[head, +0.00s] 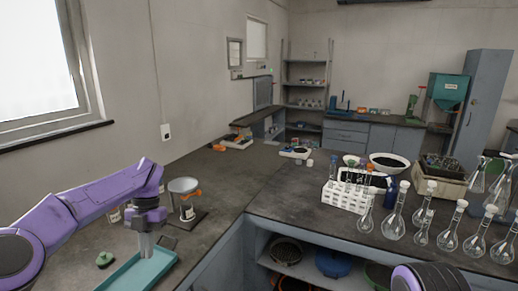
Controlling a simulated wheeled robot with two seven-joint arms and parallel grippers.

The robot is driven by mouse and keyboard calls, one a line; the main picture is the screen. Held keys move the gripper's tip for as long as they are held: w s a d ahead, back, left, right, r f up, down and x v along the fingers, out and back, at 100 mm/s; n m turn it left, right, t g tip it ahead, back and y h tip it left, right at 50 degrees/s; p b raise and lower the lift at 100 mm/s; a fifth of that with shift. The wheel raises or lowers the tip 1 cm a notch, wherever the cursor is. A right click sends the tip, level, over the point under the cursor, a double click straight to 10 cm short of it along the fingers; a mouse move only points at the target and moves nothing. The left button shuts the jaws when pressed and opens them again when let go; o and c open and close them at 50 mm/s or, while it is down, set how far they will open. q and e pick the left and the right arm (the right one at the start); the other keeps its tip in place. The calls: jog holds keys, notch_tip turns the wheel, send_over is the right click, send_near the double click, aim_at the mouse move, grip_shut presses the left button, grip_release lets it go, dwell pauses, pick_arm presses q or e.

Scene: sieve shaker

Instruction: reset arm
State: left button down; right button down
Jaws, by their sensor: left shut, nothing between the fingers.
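My left arm comes in from the left, purple and dark. My left gripper (146,244) points down over a teal tray (157,268) on the left bench, with its fingers together and nothing between them. Whether the fingertips touch the tray is hard to tell. Part of my right arm (424,280) shows at the bottom right edge, and its gripper is out of view. A stand with a round metal pan (184,186) and an orange clamp is just right of my left gripper.
A small green-lidded item (105,259) lies left of the tray. A white rack of tubes (345,197) and several glass flasks (394,222) crowd the right bench. Bare dark bench top (235,178) lies behind the stand. Shelves sit under the right bench.

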pick_arm(q)
jog(key=w+a+f+m+t+y, duration=0.1)
jog(key=a+f+m+t+y, duration=0.35)
jog(key=f+y, duration=0.35)
jog(key=s+d+f+m+t+b, duration=0.1)
jog(key=s+f+m+t, duration=0.1)
jog(key=f+m, duration=0.25)
jog(key=s+d+f+m+t+y, duration=0.1)
jog(key=f+m+t, duration=0.2)
jog(key=f, duration=0.2)
jog(key=s+d+f+m+t+b, duration=0.1)
jog(key=s+f+m+t, duration=0.1)
jog(key=f+m, duration=0.25)
jog(key=s+d+f+m+h+b, duration=0.1)
jog(key=s+d+f+m+h, duration=0.1)
jog(key=s+f+m, duration=0.35)
jog(key=s+d+f+m+h, duration=0.25)
jog(key=s+f, duration=0.35)
jog(key=s, duration=0.4)
jog(key=s+a+f+m+g+b, duration=0.1)
jog(key=s+a+m+g, duration=0.1)
jog(key=s, duration=0.7)
jog(key=s+a+f+m+g+h+b, duration=0.1)
jog(key=s+f+m+g, duration=0.1)
jog(key=s, duration=0.7)
jog(key=shift+a+f, duration=0.3)
jog(key=shift+a, duration=0.1)
pick_arm(e)
jog(key=f, duration=0.5)
jog(key=shift+s, duration=0.2)
